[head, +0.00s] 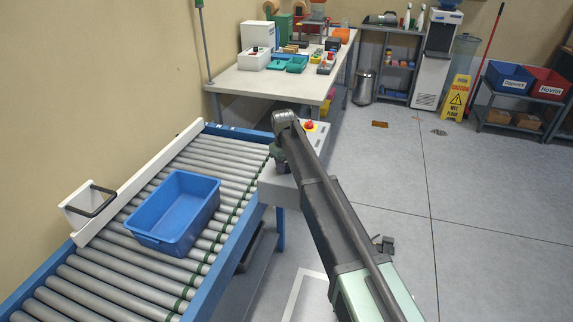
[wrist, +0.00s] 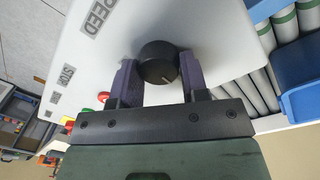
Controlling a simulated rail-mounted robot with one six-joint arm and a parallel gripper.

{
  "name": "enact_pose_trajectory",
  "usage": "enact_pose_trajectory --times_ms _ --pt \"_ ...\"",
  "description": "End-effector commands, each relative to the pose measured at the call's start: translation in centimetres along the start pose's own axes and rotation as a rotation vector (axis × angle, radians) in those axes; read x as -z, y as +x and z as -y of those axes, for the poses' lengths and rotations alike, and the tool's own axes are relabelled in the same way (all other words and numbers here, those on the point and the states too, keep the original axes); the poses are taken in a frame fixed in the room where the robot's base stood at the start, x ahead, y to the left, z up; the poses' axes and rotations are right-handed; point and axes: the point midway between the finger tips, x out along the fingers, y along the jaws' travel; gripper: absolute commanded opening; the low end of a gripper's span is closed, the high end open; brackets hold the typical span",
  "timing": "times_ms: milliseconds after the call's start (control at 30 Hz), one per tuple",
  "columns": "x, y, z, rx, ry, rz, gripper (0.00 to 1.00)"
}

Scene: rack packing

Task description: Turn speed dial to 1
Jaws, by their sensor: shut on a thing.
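The speed dial (wrist: 158,64) is a round black knob with a pale pointer line on its face. It sits on a light control panel (wrist: 95,50), by a label reading SPEED (wrist: 97,17). My gripper (wrist: 159,78) has one dark finger on each side of the dial and is shut on it. In the head view the control box (head: 275,185) stands at the conveyor's right side; my arm hides the dial there. I cannot read which number the pointer marks.
A red button (wrist: 103,97) and a green button lie on the panel, near my gripper's left side. A roller conveyor (head: 120,275) carries a blue crate (head: 175,238). A workbench (head: 275,85) with several items stands behind.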

Motion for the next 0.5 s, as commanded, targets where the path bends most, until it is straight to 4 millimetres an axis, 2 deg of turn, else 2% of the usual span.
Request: enact_pose_trajectory --times_ms 33,67,200,233,500 --pt "-0.12 0.05 0.04 0.001 0.001 0.002 0.17" --pt "-0.12 0.05 0.04 0.001 0.001 0.002 0.43" --pt "-0.09 0.04 0.03 0.001 0.001 0.002 0.64" --pt "-0.09 0.04 0.03 0.001 0.001 0.002 0.67" --pt "-0.04 -0.16 0.01 0.0 0.001 0.001 0.67"
